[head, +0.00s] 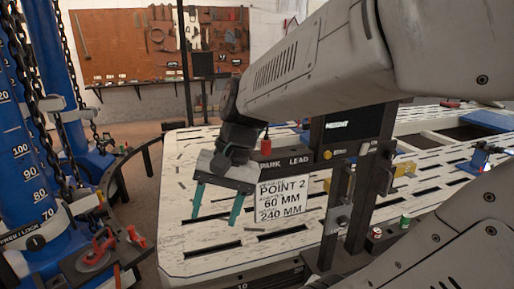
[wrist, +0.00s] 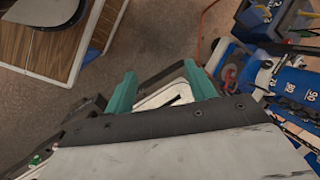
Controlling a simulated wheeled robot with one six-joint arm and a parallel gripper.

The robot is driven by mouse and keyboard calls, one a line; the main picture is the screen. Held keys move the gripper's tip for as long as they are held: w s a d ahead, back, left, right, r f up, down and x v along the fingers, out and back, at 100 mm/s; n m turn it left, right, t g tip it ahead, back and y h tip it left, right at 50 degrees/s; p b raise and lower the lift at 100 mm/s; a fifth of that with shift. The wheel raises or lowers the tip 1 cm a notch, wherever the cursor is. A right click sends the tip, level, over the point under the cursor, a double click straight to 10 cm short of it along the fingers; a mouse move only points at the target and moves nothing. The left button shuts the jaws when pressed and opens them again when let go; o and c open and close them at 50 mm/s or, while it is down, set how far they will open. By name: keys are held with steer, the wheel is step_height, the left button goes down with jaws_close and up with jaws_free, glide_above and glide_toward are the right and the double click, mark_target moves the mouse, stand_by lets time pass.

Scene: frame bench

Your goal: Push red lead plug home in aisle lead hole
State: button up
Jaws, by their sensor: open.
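A red plug (head: 265,142) stands upright on the dark bar (head: 305,159) whose label reads "LEAD", with a partly covered word before it. I take it for the red lead plug. My gripper (head: 214,220) hangs to the left of and below the plug, over the slotted bench top. Its two teal fingers are apart, with nothing between them. The open fingers also show in the wrist view (wrist: 158,84), where I see no red plug. I cannot pick out the aisle lead hole in either view.
A white sign (head: 281,201) reading "POINT 2" hangs right of my gripper. A dark post with a "HEIGHT" display (head: 339,125) stands behind it. The slotted bench (head: 205,262) spreads around. Blue columns with chains (head: 25,150) stand left. Small red (head: 376,233) and green (head: 405,221) parts sit right.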

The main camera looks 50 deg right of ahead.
steer(key=w+d+m+t+y, duration=0.2)
steer(key=w+d+m+t, duration=0.3)
steer(key=d+m, duration=0.55)
steer(key=m+t+h, duration=0.3)
steer(key=m+t, duration=0.4)
steer(key=m, duration=0.6)
glide_toward(266, 146)
steer(key=d+x, duration=0.1)
steer(key=x, duration=0.2)
steer(key=shift+w+f+m, duration=0.2)
steer(key=shift+w+m, duration=0.25)
steer(key=x, duration=0.7)
steer(key=shift+w+d+f, duration=0.15)
steer(key=shift+f, duration=0.05)
steer(key=c, duration=1.1)
